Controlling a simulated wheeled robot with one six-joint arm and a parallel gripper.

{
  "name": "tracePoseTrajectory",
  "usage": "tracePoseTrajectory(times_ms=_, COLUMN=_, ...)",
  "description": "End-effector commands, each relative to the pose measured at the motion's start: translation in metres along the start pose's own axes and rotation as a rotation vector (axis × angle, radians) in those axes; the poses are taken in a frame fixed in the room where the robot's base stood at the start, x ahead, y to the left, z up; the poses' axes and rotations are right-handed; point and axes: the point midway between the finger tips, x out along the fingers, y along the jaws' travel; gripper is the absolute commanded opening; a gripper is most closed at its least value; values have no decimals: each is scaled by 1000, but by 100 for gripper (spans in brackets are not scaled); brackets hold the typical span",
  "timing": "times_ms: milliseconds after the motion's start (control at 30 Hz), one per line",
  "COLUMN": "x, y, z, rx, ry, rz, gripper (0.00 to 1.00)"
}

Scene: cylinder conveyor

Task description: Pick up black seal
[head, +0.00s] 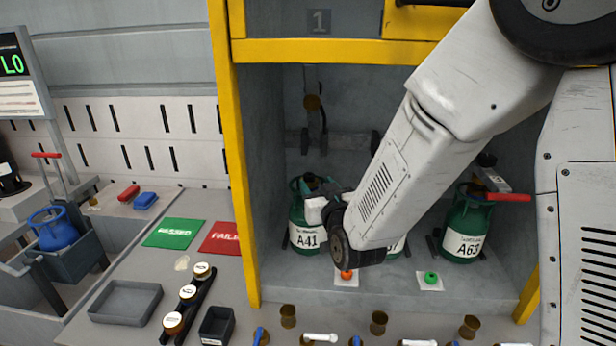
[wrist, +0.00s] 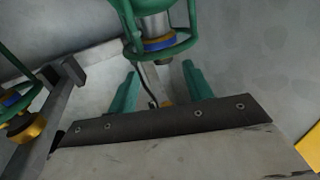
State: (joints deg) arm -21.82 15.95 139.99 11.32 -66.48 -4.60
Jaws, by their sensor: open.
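I cannot pick out the black seal for certain in either view. In the wrist view, my gripper (wrist: 160,72) has its two teal fingers apart, with a thin dark curved piece (wrist: 152,97) between them; I cannot tell whether it is the seal. A green cylinder's valve with a blue ring (wrist: 158,45) and round guard is just beyond the fingertips. In the head view, my arm reaches into the yellow-framed bay, its wrist in front of green cylinder A41 (head: 307,238). The fingers are hidden or too small to make out there.
Another green cylinder (head: 464,235) stands at the bay's right, and one is partly behind my arm. Orange (head: 346,275) and green (head: 431,278) knobs sit on white plates. Left are green (head: 174,233) and red (head: 221,238) mats, a grey tray (head: 126,301) and a jar rack (head: 187,303).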

Motion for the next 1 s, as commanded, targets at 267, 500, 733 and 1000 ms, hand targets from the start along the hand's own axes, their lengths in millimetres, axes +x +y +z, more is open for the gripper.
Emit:
tracePoseTrajectory(times_ms=267, x=37, y=-4, z=-2, rx=1, ry=-1, rz=2, gripper=50)
tracePoseTrajectory(times_ms=500, x=61, y=-7, z=-2, rx=0, ry=-2, rz=0, gripper=50)
tracePoseTrajectory(times_ms=733, x=62, y=-7, z=-3, rx=0, ry=-2, rz=0, gripper=48)
tracePoseTrajectory(times_ms=1000, x=62, y=-7, z=-3, rx=0, ry=-2, rz=0, gripper=4)
